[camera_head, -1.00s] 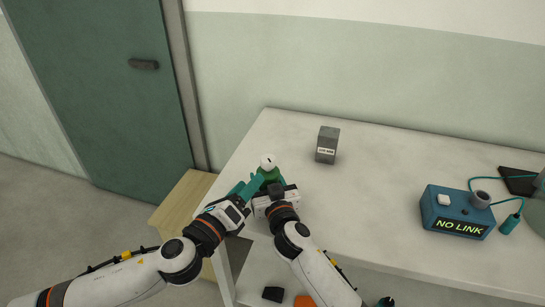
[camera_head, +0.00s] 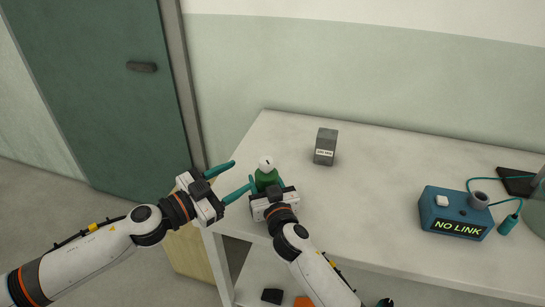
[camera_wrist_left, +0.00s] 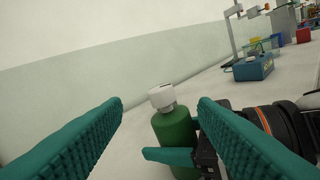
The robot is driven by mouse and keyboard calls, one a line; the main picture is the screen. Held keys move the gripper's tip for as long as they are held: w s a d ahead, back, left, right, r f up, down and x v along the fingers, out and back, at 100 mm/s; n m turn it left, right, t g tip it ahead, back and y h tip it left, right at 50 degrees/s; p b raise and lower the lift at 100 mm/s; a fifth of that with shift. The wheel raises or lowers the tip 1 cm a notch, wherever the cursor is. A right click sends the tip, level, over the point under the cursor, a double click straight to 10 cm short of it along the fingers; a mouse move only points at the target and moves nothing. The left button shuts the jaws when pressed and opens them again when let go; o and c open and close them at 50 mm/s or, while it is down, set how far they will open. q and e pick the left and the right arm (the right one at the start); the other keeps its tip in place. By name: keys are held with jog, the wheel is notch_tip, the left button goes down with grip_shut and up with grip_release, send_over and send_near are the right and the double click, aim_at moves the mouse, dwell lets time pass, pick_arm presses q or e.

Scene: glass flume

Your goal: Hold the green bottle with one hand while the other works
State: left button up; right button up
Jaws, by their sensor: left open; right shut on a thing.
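The green bottle (camera_head: 266,178) with a white cap (camera_head: 266,163) stands upright near the left end of the white table. My right gripper (camera_head: 267,187) is shut on the green bottle from the front; its fingers partly hide the bottle's body. My left gripper (camera_head: 234,180) is open and empty, to the left of the bottle and apart from it, with its teal fingers pointing toward it. In the left wrist view the bottle (camera_wrist_left: 174,128) and its white cap (camera_wrist_left: 161,97) show between the open left fingers, beyond their tips, with a right-gripper finger across the bottle.
A grey labelled block (camera_head: 325,147) stands behind and right of the bottle. A blue box reading NO LINK (camera_head: 455,213) with a cabled plug (camera_head: 507,224) is at the right. The table's middle is clear.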

aim_at(266, 164)
pick_arm(q)
jog(key=w+d+n, duration=0.1)
jog(key=w+d, duration=0.1)
jog(key=d, duration=0.1)
jog(key=w+d+n, duration=0.1)
jog(key=w+d, duration=0.2)
jog(key=w+d+n, duration=0.1)
jog(key=w+d, duration=0.1)
jog(key=d, duration=0.1)
jog(key=shift+w+g, duration=0.15)
jog(key=shift+g, duration=0.25)
jog(key=c, duration=1)
